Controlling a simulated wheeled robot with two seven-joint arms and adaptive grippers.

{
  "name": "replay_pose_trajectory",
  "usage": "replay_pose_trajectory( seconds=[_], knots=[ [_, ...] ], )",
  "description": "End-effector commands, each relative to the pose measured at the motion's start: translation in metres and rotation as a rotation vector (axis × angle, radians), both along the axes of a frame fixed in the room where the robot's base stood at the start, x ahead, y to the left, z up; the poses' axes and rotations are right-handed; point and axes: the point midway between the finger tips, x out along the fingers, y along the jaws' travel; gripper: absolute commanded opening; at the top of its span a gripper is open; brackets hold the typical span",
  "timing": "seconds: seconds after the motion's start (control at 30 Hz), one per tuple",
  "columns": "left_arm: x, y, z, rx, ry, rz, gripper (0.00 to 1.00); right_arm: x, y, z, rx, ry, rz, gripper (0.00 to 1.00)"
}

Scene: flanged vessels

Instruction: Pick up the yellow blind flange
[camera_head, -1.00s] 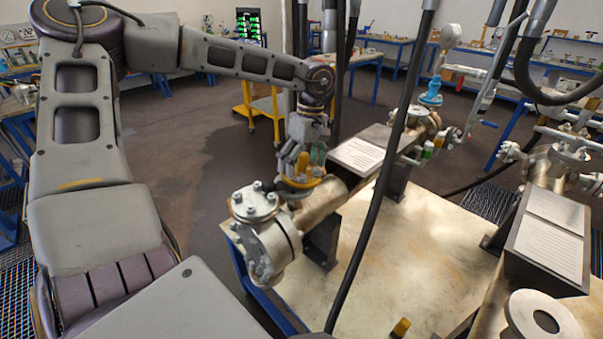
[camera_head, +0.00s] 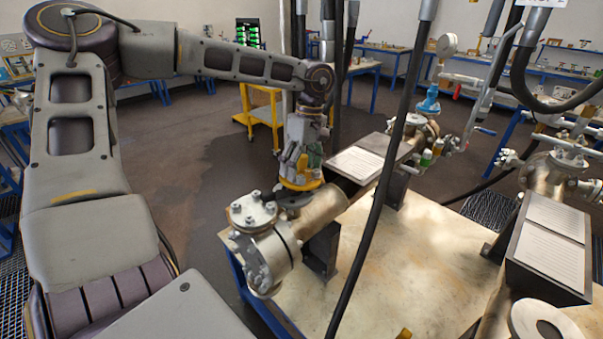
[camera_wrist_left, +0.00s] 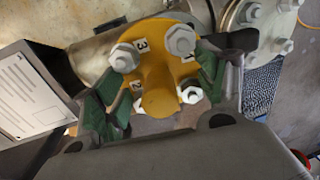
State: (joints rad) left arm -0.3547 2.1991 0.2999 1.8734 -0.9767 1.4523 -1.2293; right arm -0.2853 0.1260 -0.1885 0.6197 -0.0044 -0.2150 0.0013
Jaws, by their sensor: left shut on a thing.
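The yellow blind flange (camera_head: 299,184) is at the top of the metal vessel's pipe (camera_head: 322,208), just above a dark ring (camera_head: 292,197). Whether it touches the ring is hard to tell. My left gripper (camera_head: 303,166) comes down on it from above. In the left wrist view the flange (camera_wrist_left: 150,76) fills the middle, with a rounded yellow stub and several bolts beside number labels. The green-padded fingers of my left gripper (camera_wrist_left: 160,95) are closed in on its two sides. My right gripper is not in view.
A bolted grey flange (camera_head: 253,212) stands at the vessel's near end. A box with a white printed sheet (camera_head: 357,164) is just right of the gripper. A black hose (camera_head: 372,230) hangs in front. A yellow cart (camera_head: 262,115) stands behind on open floor.

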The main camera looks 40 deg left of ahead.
Motion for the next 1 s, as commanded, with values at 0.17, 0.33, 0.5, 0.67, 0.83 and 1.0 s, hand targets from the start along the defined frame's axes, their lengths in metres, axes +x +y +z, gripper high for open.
replay_pose_trajectory(
  seconds=[0.17,0.33,0.5,0.67,0.83,1.0],
  knots=[
    [0.001,0.0,0.025,0.0,-0.006,0.0,0.43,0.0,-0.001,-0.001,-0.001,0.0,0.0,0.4],
    [0.001,0.0,0.047,0.001,-0.007,0.002,0.43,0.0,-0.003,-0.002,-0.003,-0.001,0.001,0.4],
    [0.001,0.0,0.066,0.001,-0.006,0.001,0.43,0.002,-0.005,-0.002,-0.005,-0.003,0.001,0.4],
    [0.001,0.0,0.077,0.001,-0.005,0.0,0.43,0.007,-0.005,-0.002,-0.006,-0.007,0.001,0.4],
    [0.001,0.0,0.081,0.0,-0.004,0.0,0.43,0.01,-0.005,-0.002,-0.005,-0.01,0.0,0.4],
    [0.001,0.0,0.081,0.0,-0.004,0.0,0.43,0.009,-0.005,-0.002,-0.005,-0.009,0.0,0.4]
  ],
)
